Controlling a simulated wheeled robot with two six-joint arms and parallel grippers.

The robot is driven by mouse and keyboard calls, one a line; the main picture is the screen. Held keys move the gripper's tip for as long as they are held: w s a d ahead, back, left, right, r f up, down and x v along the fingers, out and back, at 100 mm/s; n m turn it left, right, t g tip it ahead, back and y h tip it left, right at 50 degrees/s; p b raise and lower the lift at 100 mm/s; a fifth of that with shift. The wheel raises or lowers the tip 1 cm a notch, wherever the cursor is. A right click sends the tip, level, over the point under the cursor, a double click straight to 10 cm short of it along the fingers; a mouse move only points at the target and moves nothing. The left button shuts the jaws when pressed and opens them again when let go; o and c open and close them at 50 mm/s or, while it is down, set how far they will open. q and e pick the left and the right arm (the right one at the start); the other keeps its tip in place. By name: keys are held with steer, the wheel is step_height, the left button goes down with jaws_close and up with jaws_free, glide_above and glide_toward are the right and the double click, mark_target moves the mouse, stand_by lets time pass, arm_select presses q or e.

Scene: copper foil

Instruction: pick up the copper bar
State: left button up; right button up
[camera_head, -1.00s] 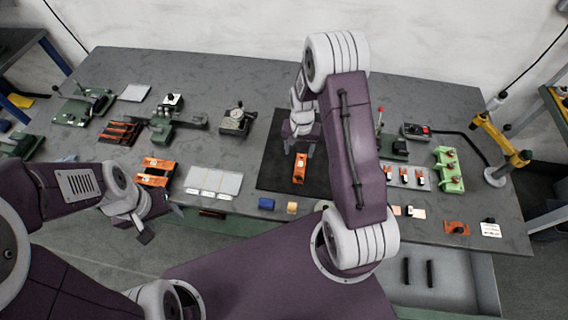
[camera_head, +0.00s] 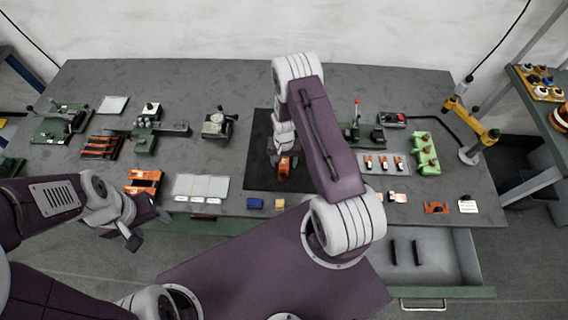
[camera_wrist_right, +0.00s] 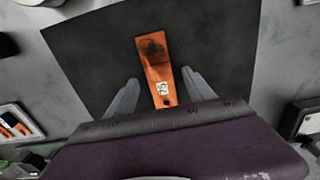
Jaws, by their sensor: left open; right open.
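The copper bar (camera_head: 284,168) is a flat orange piece lying on a black mat (camera_head: 255,175) in the middle of the table. In the right wrist view the bar (camera_wrist_right: 155,68) shows a dark stain at its far end, a small white label and a hole at its near end. My right gripper (camera_head: 283,158) is over the bar in the head view. In the right wrist view my right gripper (camera_wrist_right: 158,92) is open, with one finger on each side of the bar's near part and gaps between. My left gripper (camera_head: 148,226) is open and empty, in front of the table's left part.
A white panel (camera_head: 200,187) and an orange block (camera_head: 143,182) lie left of the mat. A tray with orange pieces (camera_head: 383,163) and a green holder (camera_head: 424,150) stand right. An open drawer (camera_head: 440,255) juts out at right.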

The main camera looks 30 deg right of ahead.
jaws_close()
stand_by(0.3)
